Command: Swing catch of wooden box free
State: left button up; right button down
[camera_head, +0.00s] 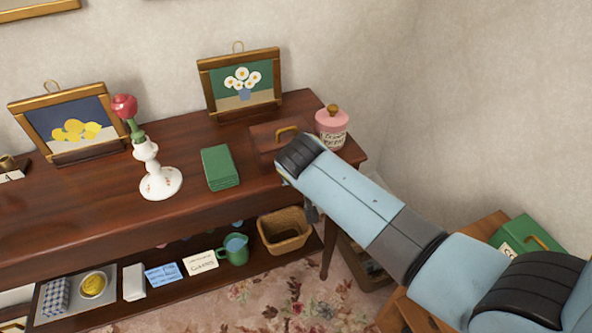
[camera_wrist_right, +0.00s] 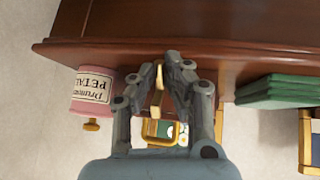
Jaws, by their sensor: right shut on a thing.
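The wooden box (camera_head: 262,134) is low and dark red-brown, with a brass handle (camera_head: 287,131) on top. It sits at the right front of the sideboard, partly hidden behind my right arm. My right gripper (camera_wrist_right: 172,70) is shut on a small brass catch (camera_wrist_right: 157,82) at the front of the box. The catch shows as a narrow upright strip between the fingers in the right wrist view. In the head view my arm hides the fingertips and the catch. How far the catch is turned cannot be told. My left gripper is in neither view.
A flower picture (camera_head: 240,85) stands behind. A white vase (camera_head: 158,182) with a red flower is farther left. A basket (camera_head: 285,231) sits below.

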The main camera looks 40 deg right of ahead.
jog(key=c, duration=1.4)
grip_release()
jog(key=v, duration=0.7)
jog(key=shift+s+r, duration=0.15)
